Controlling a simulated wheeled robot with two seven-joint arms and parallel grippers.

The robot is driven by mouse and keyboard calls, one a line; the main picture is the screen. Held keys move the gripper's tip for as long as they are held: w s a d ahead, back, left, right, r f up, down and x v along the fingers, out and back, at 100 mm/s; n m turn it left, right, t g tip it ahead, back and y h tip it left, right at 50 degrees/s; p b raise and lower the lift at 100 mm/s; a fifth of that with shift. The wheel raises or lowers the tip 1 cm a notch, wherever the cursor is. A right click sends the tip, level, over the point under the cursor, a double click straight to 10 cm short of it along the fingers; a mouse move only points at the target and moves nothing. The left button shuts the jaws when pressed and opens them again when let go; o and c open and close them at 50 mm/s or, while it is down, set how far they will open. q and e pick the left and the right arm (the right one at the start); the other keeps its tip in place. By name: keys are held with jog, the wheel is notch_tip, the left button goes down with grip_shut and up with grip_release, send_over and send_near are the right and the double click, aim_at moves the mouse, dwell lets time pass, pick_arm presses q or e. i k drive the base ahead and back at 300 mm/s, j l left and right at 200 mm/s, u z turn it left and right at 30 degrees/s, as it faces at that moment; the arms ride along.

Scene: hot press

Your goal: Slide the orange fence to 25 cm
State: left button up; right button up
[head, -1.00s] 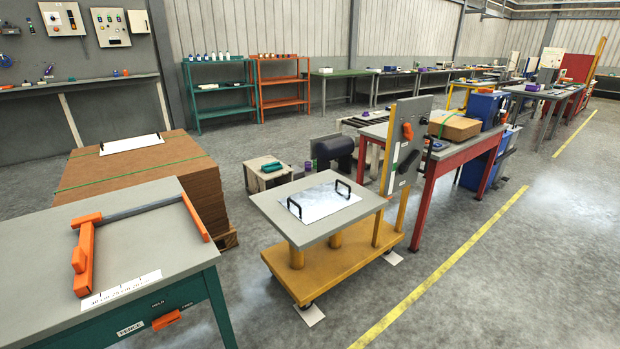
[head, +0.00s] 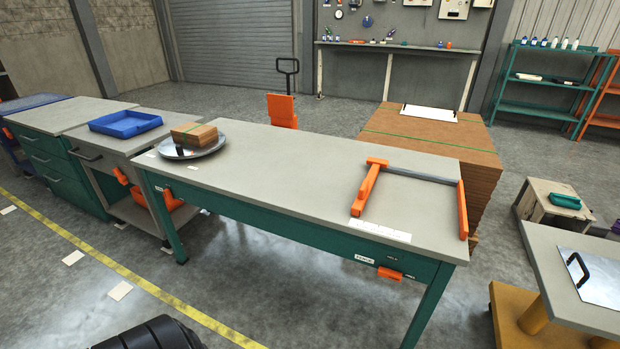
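The orange fence (head: 368,188) is a bar lying across the right part of a grey-topped green table (head: 270,172). A grey rail (head: 422,176) runs from its far end to an orange end stop (head: 462,209) at the table's right edge. A white scale strip (head: 379,230) lies by the near edge, next to the fence's near end; its numbers are too small to read now. An orange lever (head: 390,273) and a FENCE label (head: 364,259) are on the table's front. Neither gripper is in view.
A round metal plate with a cardboard block (head: 194,131) sits on the table's left end. A blue tray (head: 125,122) is on the cart further left. A cardboard stack (head: 430,136) stands behind the table. Open floor lies in front.

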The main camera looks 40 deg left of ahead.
aim_at(358, 207)
jog(key=u, duration=0.9)
